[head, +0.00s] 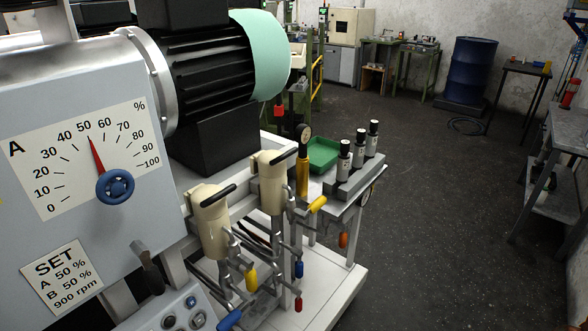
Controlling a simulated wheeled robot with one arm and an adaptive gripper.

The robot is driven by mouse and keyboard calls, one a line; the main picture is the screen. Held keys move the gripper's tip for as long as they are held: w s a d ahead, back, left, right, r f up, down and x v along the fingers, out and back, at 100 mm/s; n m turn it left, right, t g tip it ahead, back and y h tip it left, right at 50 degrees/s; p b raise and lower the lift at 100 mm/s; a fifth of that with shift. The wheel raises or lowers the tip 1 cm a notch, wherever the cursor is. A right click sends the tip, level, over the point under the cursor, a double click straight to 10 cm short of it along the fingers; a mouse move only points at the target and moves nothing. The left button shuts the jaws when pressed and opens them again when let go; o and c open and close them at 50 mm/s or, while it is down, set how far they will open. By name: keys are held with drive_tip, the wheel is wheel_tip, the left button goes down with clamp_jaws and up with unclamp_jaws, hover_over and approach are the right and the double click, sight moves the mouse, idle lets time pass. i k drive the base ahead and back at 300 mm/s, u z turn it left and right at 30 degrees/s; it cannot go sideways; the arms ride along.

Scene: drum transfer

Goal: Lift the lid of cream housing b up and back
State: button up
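Two cream housings stand side by side at the front of the machine, a nearer one (212,232) and a farther one (270,190). Each has a cream lid with a black bar handle on top, the nearer handle (218,195) and the farther handle (284,157). Both lids look closed. No letter is readable on either housing, so I cannot tell which is b. My gripper is not in view.
Valves with yellow, blue and red handles (251,279) crowd below the housings. A dark motor (215,85) rises behind them. The grey dial panel (60,90) stands at the left. Open floor (430,210) lies farther right.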

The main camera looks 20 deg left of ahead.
sight(213, 198)
drive_tip(key=z, duration=0.1)
drive_tip(key=k, duration=0.8)
drive_tip(key=u, duration=1.95)
drive_tip(key=i, duration=0.4)
drive_tip(key=u, duration=0.05)
